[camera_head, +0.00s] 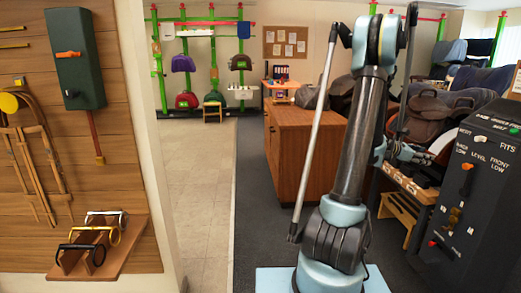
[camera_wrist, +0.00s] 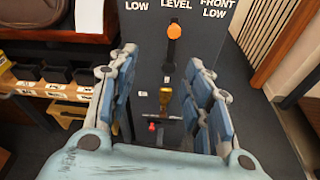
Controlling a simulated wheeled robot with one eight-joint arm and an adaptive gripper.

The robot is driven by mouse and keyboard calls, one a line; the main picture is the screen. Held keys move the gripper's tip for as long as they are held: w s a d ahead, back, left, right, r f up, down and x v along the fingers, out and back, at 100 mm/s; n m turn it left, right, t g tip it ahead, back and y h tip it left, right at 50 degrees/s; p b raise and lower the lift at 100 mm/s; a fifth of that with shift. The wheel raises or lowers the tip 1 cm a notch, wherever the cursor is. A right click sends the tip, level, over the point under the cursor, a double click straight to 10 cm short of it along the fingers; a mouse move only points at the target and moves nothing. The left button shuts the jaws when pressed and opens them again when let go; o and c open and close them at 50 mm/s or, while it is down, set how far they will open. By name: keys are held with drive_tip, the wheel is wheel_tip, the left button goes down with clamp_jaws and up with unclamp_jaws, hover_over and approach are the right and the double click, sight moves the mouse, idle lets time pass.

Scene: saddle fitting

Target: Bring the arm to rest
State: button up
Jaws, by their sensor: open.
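My arm rises in the middle of the head view and bends over at the top. My gripper (camera_head: 400,152) is small and partly hidden there, just left of the dark control panel (camera_head: 490,185). In the wrist view the two blue fingers of my gripper (camera_wrist: 162,68) stand apart with nothing between them. Beyond them is the panel's face, with an orange-knobbed lever (camera_wrist: 175,32) under the word LEVEL. A yellow piece (camera_wrist: 166,98) and a red knob (camera_wrist: 152,127) show between the fingers. I see no contact with the panel.
A wooden cabinet (camera_head: 283,150) stands behind my arm. A rack with bags and saddles (camera_head: 440,115) is close on the right. The pale floor (camera_head: 200,200) between is clear.

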drive_tip(key=s+a+r+m+t+y, duration=0.1)
drive_tip(key=s+a+m+y, duration=0.3)
drive_tip(key=a, duration=0.9)
drive_tip(key=s+a+m+y, duration=0.3)
drive_tip(key=s+a+m, duration=0.15)
drive_tip(key=a, duration=0.85)
drive_tip(key=s+a+f+m+y, duration=0.4)
drive_tip(key=s+a, duration=0.5)
drive_tip(key=a, duration=0.4)
drive_tip(key=s+a+f+m+y, duration=0.4)
drive_tip(key=s+a, duration=0.6)
drive_tip(key=a, duration=0.3)
drive_tip(key=shift+a+f+m+g, duration=0.3)
drive_tip(key=shift+a+f+m, duration=0.05)
drive_tip(key=shift+f, duration=0.3)
drive_tip(key=c, duration=0.3)
drive_tip(key=shift+d, duration=0.15)
